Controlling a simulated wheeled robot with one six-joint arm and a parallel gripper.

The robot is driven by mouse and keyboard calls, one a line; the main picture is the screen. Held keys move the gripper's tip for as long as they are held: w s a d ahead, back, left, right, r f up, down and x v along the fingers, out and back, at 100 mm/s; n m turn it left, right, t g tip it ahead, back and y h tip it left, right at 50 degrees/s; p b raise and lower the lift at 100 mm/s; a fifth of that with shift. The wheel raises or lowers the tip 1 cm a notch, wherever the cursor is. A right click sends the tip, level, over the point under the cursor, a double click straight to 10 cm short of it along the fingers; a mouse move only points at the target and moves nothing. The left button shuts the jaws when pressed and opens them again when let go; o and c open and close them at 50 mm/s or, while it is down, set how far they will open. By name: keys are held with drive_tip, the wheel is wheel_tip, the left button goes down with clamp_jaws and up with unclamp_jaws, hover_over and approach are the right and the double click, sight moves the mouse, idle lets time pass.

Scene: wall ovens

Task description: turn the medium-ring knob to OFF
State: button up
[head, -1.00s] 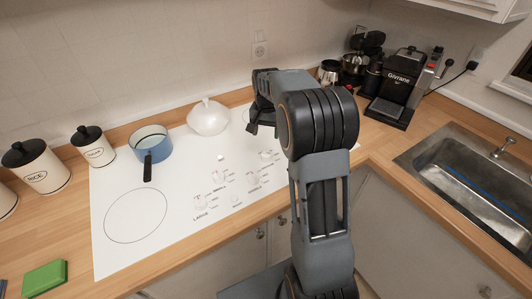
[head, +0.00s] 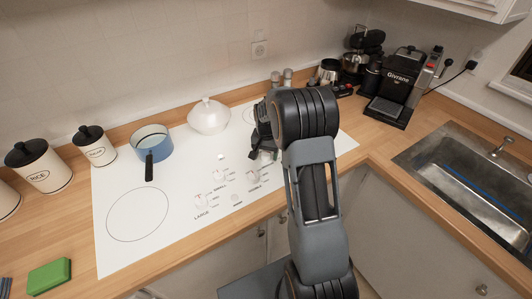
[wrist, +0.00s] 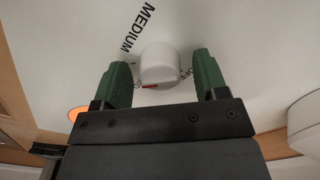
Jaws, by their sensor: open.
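The medium-ring knob is white and rounded, and in the wrist view (wrist: 160,62) it sits between my two green fingertips. The printed word MEDIUM (wrist: 138,28) is beside it. A red mark (wrist: 149,87) shows at the knob's edge nearest my gripper, and partly hidden lettering that looks like OFF is at its right. My gripper (wrist: 160,66) is open around the knob, with a gap on each side. In the head view my gripper (head: 257,149) is low over the white cooktop (head: 180,215), partly hidden by my arm.
An orange light (wrist: 77,113) glows beside the left finger. Other knobs, such as the LARGE one (head: 201,200), stand nearby. A blue pan (head: 152,142) and a white lidded pot (head: 208,117) are on the cooktop. A coffee machine (head: 397,85) and sink (head: 470,175) are at right.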

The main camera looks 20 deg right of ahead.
drive_tip(key=c, duration=0.9)
drive_tip(key=shift+c, duration=0.2)
